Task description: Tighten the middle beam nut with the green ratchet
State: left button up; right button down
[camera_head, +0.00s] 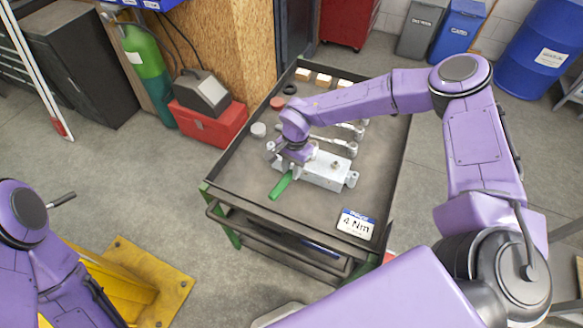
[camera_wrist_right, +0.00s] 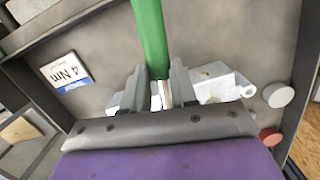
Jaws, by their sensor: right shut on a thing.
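My right gripper (camera_head: 283,158) is over the cart's tray, at the left end of a silver metal beam (camera_head: 326,172). In the right wrist view the gripper (camera_wrist_right: 160,88) is shut on the green ratchet (camera_wrist_right: 150,35), whose green handle runs between and beyond the fingers. In the head view the green handle (camera_head: 281,185) sticks out toward the front of the tray. The beam also shows behind the fingers in the wrist view (camera_wrist_right: 215,82). The ratchet head and the middle nut are hidden by the gripper, so I cannot tell whether they touch. My left gripper is not in view.
The cart tray (camera_head: 235,184) has a raised rim. A "4 Nm" card (camera_head: 356,224) lies at its front right; silver parts (camera_head: 335,147), round caps (camera_head: 258,130) and small blocks (camera_head: 323,80) lie farther back. The tray's front left is clear. A yellow stand (camera_head: 145,285) is at lower left.

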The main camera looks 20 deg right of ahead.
jog(key=shift+r, duration=0.4)
jog(key=shift+r, duration=2.05)
jog(key=c, duration=1.5)
grip_release()
grip_shut()
